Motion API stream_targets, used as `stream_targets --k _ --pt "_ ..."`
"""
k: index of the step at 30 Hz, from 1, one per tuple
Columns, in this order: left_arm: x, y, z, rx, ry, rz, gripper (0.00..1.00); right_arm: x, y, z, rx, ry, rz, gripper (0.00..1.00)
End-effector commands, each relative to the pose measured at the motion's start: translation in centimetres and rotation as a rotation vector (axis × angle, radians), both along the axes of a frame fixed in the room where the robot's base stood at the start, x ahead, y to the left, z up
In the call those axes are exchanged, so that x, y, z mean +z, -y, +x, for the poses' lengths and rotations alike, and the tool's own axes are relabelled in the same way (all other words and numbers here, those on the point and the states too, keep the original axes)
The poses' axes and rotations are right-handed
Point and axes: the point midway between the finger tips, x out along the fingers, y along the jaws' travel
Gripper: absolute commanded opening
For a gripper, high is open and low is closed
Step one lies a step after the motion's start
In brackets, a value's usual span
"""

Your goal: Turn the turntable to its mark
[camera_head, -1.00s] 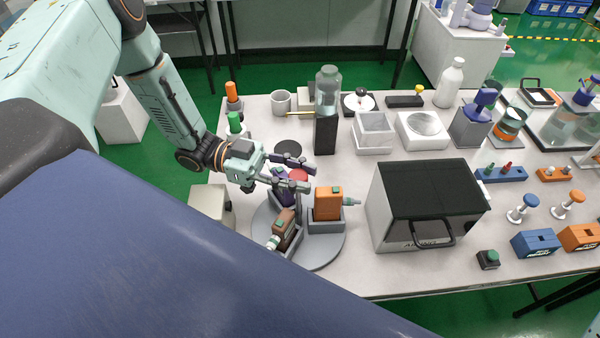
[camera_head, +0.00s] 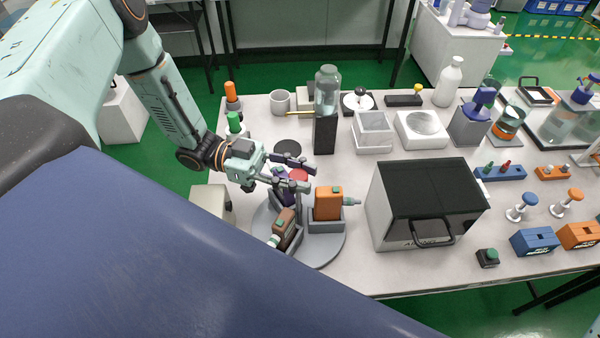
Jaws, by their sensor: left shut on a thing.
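The grey round turntable (camera_head: 322,253) lies on the near left of the table. It carries grey holders with an orange handheld tester (camera_head: 328,203), a brown one (camera_head: 284,229) and a purple one (camera_head: 284,199), the purple one partly hidden behind my gripper. A red round knob (camera_head: 299,175) shows above the middle of the turntable. My left gripper (camera_head: 301,176) reaches in from the left, and its two fingers sit either side of the red knob, closed on it. The turntable's mark cannot be made out. My right gripper is not in view.
A dark-topped box with a handle (camera_head: 427,192) stands right of the turntable. A glass bottle on a black stand (camera_head: 325,132) is behind it. A beige box (camera_head: 211,204) stands to the left. Several other lab items fill the back and right of the table.

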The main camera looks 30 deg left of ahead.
Motion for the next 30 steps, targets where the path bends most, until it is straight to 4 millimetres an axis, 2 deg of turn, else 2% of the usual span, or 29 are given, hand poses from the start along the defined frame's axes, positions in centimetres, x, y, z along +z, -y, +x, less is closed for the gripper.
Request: stream_targets --k 18,19,27,30 --pt "-0.2 -0.15 -0.15 0.0 -0.003 0.004 0.0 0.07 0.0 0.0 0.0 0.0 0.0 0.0" --pt "-0.2 -0.15 -0.15 0.0 -0.003 0.004 0.33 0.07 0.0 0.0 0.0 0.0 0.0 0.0" --pt "-0.09 -0.11 -0.11 0.0 -0.001 0.002 0.56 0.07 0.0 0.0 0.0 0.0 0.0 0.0" --pt "-0.07 -0.09 -0.1 0.0 -0.001 0.001 0.57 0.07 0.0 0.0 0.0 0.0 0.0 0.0"
